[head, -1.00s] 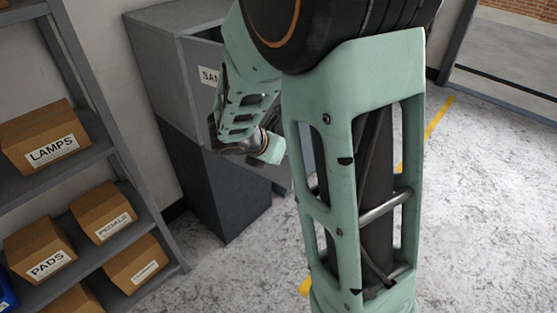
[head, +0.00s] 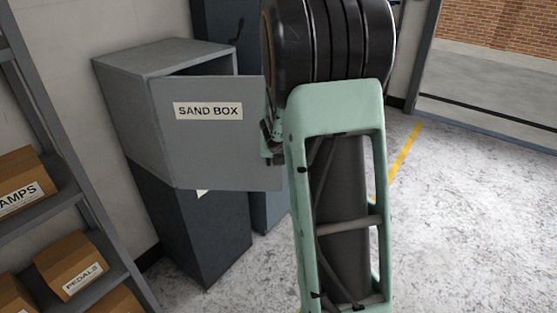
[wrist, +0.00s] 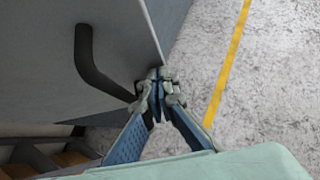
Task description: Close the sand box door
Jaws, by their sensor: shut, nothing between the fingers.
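The sand box is a grey metal cabinet (head: 128,100) on a darker base in the head view. Its grey door (head: 215,155), labelled SAND BOX, stands partly open, with a dark gap along its top. The door's right edge meets my arm in the picture. In the wrist view a grey panel (wrist: 45,80), seemingly this door, carries a dark bent bar handle (wrist: 92,65). My gripper (wrist: 154,76) is shut and empty at the panel's edge, beside the handle's lower end; contact is unclear.
Shelving with cardboard boxes (head: 70,265) stands at the left. A dark cabinet (head: 270,210) is behind the door, partly hidden. Speckled floor (head: 470,220) with a yellow line (head: 405,150) lies open at the right.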

